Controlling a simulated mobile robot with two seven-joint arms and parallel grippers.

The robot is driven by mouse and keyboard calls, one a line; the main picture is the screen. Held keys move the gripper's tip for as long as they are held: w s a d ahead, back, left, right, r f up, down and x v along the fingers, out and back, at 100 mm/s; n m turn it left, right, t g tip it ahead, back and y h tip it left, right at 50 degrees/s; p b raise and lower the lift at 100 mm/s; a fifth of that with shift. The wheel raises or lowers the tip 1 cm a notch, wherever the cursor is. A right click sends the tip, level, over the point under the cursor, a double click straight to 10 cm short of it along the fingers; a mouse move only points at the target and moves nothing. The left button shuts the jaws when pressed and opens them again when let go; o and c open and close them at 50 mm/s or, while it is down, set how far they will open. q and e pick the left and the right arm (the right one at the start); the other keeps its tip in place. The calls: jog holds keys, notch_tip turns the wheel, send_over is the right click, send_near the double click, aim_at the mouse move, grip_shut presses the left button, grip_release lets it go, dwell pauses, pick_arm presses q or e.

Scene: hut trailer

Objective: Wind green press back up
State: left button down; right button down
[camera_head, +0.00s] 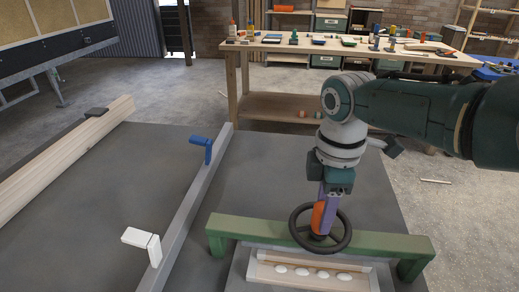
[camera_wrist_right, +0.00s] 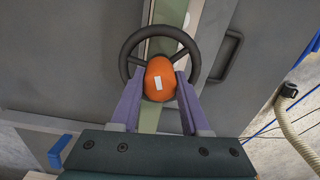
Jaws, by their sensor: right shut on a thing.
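The green press (camera_head: 385,242) is a low green beam on two legs, standing on the grey bench top. A black handwheel (camera_head: 348,238) lies flat over its beam, with an orange knob (camera_head: 318,216) on it. My right gripper (camera_head: 324,212) reaches down from above with its purple fingers on the orange knob. In the right wrist view the fingers (camera_wrist_right: 160,92) stand on both sides of the orange knob (camera_wrist_right: 160,75), inside the wheel rim (camera_wrist_right: 232,50). The press screw under the wheel is mostly hidden. My left gripper is not in view.
A wooden tray (camera_head: 290,281) with several white oval pieces lies in front of the press. A grey rail (camera_head: 190,205) with a blue clamp (camera_head: 205,146) and a white clamp (camera_head: 146,243) runs to the left. A cluttered workbench (camera_head: 262,45) stands behind.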

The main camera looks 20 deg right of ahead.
jog(key=shift+n, duration=0.5)
jog(key=shift+c, duration=1.9)
grip_release()
jog(key=shift+r, duration=0.35)
notch_tip(320, 180, up, 8)
jog(key=p, duration=0.3)
jog(key=shift+r, duration=0.65)
